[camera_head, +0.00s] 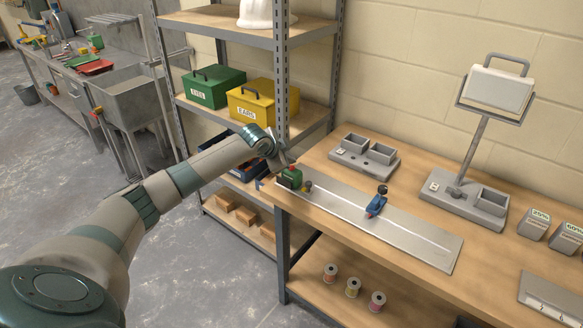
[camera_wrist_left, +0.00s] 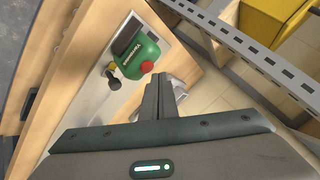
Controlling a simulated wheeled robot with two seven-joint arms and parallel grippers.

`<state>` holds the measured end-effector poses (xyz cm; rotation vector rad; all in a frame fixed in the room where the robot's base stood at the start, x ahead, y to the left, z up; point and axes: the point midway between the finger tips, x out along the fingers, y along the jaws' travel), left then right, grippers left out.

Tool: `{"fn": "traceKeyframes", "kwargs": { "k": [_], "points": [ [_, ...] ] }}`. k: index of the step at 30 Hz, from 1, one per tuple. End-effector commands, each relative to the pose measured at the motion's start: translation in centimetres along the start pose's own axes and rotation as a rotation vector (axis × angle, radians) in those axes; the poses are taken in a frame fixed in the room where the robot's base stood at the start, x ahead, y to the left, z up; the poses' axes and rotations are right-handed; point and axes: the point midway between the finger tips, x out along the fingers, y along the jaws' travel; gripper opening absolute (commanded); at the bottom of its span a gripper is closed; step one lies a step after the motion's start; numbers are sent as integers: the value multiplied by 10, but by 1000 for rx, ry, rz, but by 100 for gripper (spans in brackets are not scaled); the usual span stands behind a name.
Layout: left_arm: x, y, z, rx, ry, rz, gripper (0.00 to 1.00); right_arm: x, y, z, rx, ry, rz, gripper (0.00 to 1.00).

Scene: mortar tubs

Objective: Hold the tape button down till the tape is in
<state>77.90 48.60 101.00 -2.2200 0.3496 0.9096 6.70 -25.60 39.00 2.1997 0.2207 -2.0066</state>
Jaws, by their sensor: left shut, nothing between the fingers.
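A green tape case (camera_head: 289,179) with a red button (camera_head: 293,168) sits at the left end of a grey metal plate (camera_head: 420,243) on the workbench. In the wrist view the green case (camera_wrist_left: 127,48) and the red button (camera_wrist_left: 147,67) show clearly, with a dark and yellow knob (camera_wrist_left: 112,79) beside the case. My left gripper (camera_head: 287,160) is shut and empty, its tips (camera_wrist_left: 162,80) close beside the button; I cannot tell whether they touch it. A pale strip runs along the plate past a blue clamp-like piece (camera_head: 376,206). My right gripper is not in view.
A shelf upright (camera_head: 281,70) stands close behind my left wrist. A grey divided tray (camera_head: 363,155) and a lamp-like stand (camera_head: 465,200) are at the back of the bench. Green (camera_head: 214,87) and yellow (camera_head: 257,103) boxes sit on the shelf.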

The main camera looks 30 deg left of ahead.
Motion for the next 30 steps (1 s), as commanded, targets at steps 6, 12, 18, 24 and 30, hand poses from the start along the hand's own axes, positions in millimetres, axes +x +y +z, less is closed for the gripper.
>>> {"fn": "traceKeyframes", "kwargs": {
  "k": [6, 12, 18, 24, 30],
  "points": [
    [-6, -4, -4, 0, 1, 0, 0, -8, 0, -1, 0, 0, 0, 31],
    [-18, -13, -13, 0, 1, 0, 0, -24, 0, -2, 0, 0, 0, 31],
    [-29, -21, -21, 0, 1, 0, 0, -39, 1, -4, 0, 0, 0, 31],
    [-36, -26, -26, 0, 1, 0, 0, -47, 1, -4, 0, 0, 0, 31],
    [-35, -26, -26, 0, 1, 0, 0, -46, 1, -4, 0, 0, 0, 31]
  ]
}}
